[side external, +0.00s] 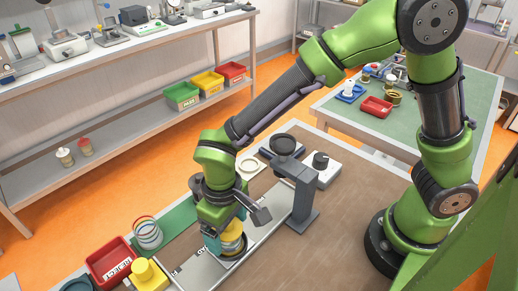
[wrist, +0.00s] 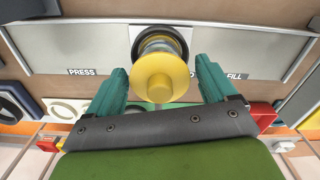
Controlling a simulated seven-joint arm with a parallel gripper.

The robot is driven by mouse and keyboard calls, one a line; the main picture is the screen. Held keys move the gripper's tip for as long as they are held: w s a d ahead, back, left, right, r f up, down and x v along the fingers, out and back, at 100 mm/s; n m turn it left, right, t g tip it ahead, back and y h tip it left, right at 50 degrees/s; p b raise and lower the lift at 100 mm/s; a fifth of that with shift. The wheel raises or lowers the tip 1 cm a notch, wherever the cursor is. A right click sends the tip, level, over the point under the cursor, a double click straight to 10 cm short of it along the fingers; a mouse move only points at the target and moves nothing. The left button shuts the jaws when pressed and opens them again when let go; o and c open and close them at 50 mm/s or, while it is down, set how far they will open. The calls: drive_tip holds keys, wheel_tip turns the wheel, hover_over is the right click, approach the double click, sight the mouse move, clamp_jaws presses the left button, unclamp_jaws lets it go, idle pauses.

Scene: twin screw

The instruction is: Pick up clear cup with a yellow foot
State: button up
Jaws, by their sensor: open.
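The clear cup with a yellow foot (wrist: 160,76) is in the wrist view. Its round yellow foot faces my camera, and a clear part shows behind it, by a dark ring (wrist: 136,44). My gripper (wrist: 159,66) is open, with one teal finger on each side of the cup. A gap shows between each finger and the foot. In the side external view my gripper (side external: 223,241) is low over the grey strip, around the cup's yellow part (side external: 237,245). My fingers partly hide the cup there, and I cannot tell whether they touch it.
The grey strip (wrist: 75,49) carries PRESS and FILL labels. A dark grey stand (side external: 303,200) rises right of my gripper. A red REJECT tray (side external: 104,250), a yellow block (side external: 146,273) and a coloured ring coil (side external: 147,232) are to the left. The brown tabletop (side external: 330,250) is clear at right.

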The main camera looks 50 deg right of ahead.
drive_tip(key=shift+f, duration=0.25)
drive_tip(key=c, duration=1)
drive_tip(key=shift+r, duration=0.1)
